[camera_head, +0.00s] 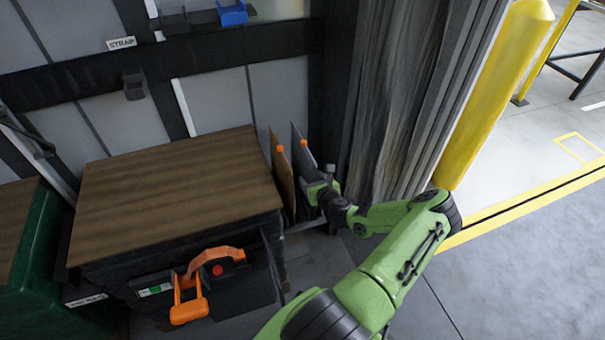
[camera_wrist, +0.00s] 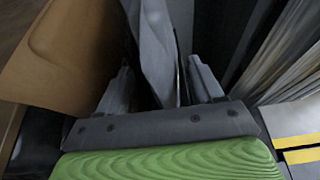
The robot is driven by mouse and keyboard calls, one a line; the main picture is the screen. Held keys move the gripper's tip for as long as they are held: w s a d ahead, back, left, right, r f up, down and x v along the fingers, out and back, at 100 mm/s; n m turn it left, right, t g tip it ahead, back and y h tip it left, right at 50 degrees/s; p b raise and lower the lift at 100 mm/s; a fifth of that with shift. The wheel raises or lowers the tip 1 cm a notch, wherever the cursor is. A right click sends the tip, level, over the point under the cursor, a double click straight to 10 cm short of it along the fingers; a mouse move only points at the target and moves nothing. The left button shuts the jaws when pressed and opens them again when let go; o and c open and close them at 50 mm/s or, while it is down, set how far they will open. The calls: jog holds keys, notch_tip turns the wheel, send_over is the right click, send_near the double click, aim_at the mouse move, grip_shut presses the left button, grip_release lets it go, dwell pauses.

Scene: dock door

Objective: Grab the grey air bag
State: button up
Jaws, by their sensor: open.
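The grey air bag (camera_head: 306,161) stands on edge, a thin panel with an orange valve near its top, between a brown bag and the dark door post in the head view. My gripper (camera_head: 319,186) is at its near edge. In the wrist view my gripper (camera_wrist: 161,70) is open, with one finger on each side of the grey air bag (camera_wrist: 157,40). The bag's edge runs down between the fingers. I cannot tell whether either finger touches it. The bag's lower part is hidden in the head view by my gripper.
The brown bag (camera_head: 282,178) with an orange valve stands close on the left. Further left is a wood-topped crate (camera_head: 170,190) with an orange tool (camera_head: 205,275) at its front. A grey curtain (camera_head: 390,100) and yellow post (camera_head: 500,85) are right. Open floor (camera_head: 530,270) lies at lower right.

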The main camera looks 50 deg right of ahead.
jog(key=shift+w+d+f, duration=0.1)
jog(key=shift+w+d, duration=0.1)
jog(key=shift+s, duration=0.1)
jog(key=shift+c, duration=0.2)
grip_shut()
